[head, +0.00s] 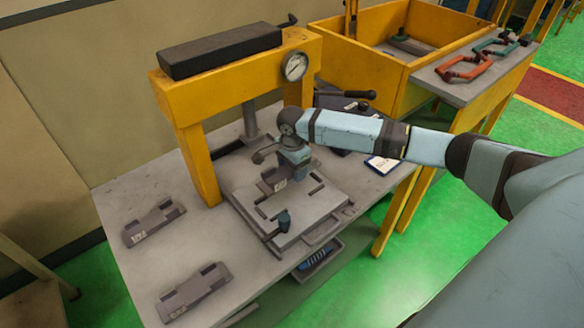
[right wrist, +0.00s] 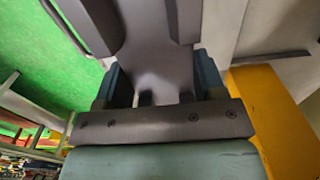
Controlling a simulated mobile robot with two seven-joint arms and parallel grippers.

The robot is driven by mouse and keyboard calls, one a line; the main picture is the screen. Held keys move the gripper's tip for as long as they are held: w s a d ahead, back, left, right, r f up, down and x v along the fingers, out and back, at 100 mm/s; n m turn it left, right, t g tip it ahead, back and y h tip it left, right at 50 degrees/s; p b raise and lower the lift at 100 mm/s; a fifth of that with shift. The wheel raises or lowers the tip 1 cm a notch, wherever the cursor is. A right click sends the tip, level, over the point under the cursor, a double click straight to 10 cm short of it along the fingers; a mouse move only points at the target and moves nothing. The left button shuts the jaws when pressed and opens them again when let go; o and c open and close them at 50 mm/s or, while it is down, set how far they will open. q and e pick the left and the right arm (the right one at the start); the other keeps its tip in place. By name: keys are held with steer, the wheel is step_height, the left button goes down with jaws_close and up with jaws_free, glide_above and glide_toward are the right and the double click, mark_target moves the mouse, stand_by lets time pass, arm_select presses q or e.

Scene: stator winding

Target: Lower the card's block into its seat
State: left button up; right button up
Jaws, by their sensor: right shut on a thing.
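My right gripper (head: 291,170) points down over the slotted grey plate (head: 297,219) on the table. It is shut on a grey block (head: 276,183) with a small pale label. In the right wrist view the block (right wrist: 158,50) sits between the two teal fingers of the gripper (right wrist: 160,88). The block is at or just above the plate; I cannot tell whether it touches. The seat under it is hidden by the block and gripper. A small card (head: 383,164) lies at the table's right edge; its print is too small to read. My left gripper is not in view.
A yellow press frame (head: 203,160) with a gauge (head: 294,66) stands behind the plate. Two similar grey blocks, one farther back (head: 153,221) and one nearer (head: 194,291), lie at the left. A dark teal knob (head: 284,220) stands at the plate's front. Bare table separates them.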

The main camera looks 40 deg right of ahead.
mark_target(292, 171)
steer(key=shift+f+b, duration=1.75)
steer(key=shift+b, duration=0.2)
steer(key=shift+r, duration=0.2)
steer(key=shift+p, duration=0.75)
steer(key=shift+f, duration=0.25)
steer(key=shift+p, duration=0.4)
steer(key=shift+r+p, duration=0.1)
steer(key=shift+p, duration=0.5)
steer(key=shift+f, duration=0.35)
